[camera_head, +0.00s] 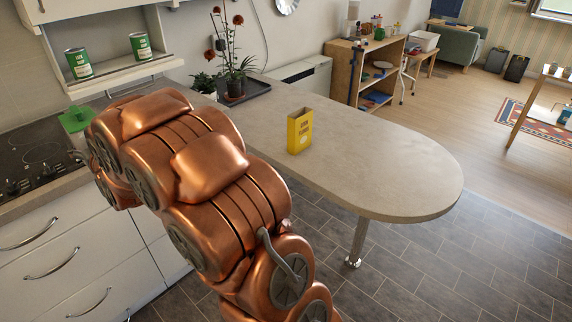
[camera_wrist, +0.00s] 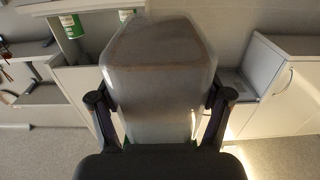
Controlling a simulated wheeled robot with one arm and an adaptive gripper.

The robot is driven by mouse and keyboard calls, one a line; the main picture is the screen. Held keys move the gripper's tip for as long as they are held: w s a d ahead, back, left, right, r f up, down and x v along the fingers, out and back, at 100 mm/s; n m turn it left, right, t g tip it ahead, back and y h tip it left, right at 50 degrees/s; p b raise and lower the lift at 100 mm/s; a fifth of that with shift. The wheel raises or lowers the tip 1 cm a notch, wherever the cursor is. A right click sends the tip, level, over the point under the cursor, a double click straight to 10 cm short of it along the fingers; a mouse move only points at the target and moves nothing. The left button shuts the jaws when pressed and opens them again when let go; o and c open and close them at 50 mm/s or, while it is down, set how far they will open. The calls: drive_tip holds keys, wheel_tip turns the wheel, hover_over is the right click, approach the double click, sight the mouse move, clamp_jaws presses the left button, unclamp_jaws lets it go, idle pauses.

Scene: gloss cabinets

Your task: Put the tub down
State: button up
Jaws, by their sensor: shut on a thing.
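The tub (camera_wrist: 158,75) is a grey, glossy, partly see-through block-shaped container. In the wrist view it fills the middle, with bits of green near its lower end. My gripper (camera_wrist: 160,115) has one dark finger on each side of it and is shut on it. In the head view my copper arm hides the gripper. A green-topped container (camera_head: 77,119) shows just left of my arm, over the hob side, partly hidden; I cannot tell for sure whether it is the held tub. What lies under the tub is not visible.
The rounded counter (camera_head: 395,172) has wide free room. A yellow box (camera_head: 300,131) stands on it, and a potted plant (camera_head: 234,85) stands on a dark tray at its back. Two green cans (camera_head: 79,63) sit on the wall shelf. The hob (camera_head: 35,160) is at left.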

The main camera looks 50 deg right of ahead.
drive_tip(key=s+d+f+m+g+h+b, duration=0.35)
drive_tip(key=s+d+f+h, duration=0.25)
drive_tip(key=d, duration=0.5)
drive_tip(key=s+d+f+m+g+h+b, duration=0.3)
drive_tip(key=s+d+f+m+h, duration=0.3)
drive_tip(key=d, duration=0.4)
drive_tip(key=s+d+f+m+g+h+b, duration=0.1)
drive_tip(key=s+f+g, duration=0.3)
drive_tip(key=s, duration=0.4)
drive_tip(key=s+d+f+m+g+h+b, duration=0.2)
drive_tip(key=s+d+f+m+g, duration=0.2)
drive_tip(key=s, duration=0.4)
drive_tip(key=s+d+f+m+g+h+b, duration=0.1)
drive_tip(key=s+d+f+m+g+b, duration=0.1)
drive_tip(key=s+f, duration=0.4)
drive_tip(key=shift+s+d+f+m+g, duration=0.15)
drive_tip(key=shift+s+d+m+g, duration=0.4)
drive_tip(key=shift+s+d+g, duration=0.5)
drive_tip(key=shift+w+a, duration=0.15)
drive_tip(key=shift+a, duration=0.1)
